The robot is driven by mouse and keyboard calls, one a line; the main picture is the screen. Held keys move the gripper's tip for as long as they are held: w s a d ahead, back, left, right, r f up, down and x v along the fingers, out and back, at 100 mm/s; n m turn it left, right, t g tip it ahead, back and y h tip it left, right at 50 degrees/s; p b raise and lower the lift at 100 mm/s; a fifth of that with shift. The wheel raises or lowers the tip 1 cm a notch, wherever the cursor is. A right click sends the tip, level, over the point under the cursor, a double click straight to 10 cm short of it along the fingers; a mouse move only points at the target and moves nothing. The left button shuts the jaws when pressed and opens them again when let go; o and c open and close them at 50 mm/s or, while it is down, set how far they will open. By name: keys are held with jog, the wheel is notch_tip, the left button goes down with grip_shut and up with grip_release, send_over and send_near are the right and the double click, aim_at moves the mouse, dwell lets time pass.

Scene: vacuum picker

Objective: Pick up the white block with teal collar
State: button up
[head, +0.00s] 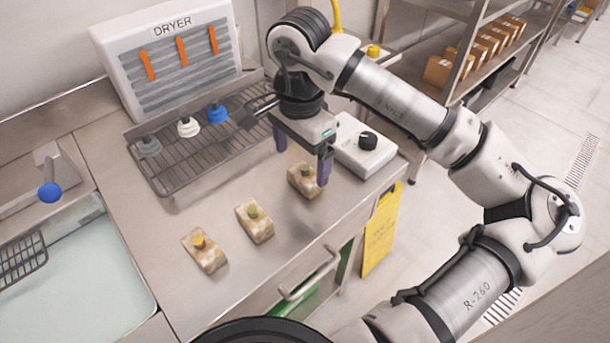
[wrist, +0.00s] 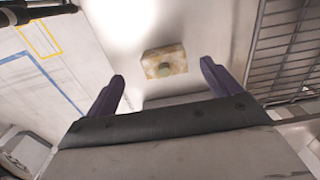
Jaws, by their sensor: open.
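Three cream-and-tan mottled blocks with small coloured knobs stand in a slanting row on the steel counter. The nearest block (head: 204,255) has a yellow knob, and the middle block (head: 253,226) has an olive-green one. The far block (head: 299,184) is by my gripper (head: 303,160), partly behind one finger. In the wrist view, a block (wrist: 152,58) with a dull green top lies ahead of my open gripper (wrist: 161,76), between the finger lines, with nothing held. I cannot make out a clear teal collar on any block.
A wire rack (head: 190,180) with grey, white and blue suction cups stands behind, before the dryer panel (head: 170,60). A white box with a black knob (head: 350,155) stands close right of my gripper. A sink (head: 90,270) lies at left.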

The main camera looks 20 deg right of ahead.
aim_at(301, 176)
jog(key=shift+w+f+p, duration=0.15)
jog(key=shift+f+p, duration=0.35)
jog(key=shift+f, duration=1.2)
jog(key=shift+w+f+p, duration=0.1)
jog(key=shift+f+p, duration=0.4)
jog(key=shift+f, duration=1.15)
jog(key=c, duration=1.1)
jog(key=shift+r, duration=0.1)
notch_tip(301, 176, up, 20)
jog(key=b, duration=0.2)
jog(key=shift+a, duration=0.1)
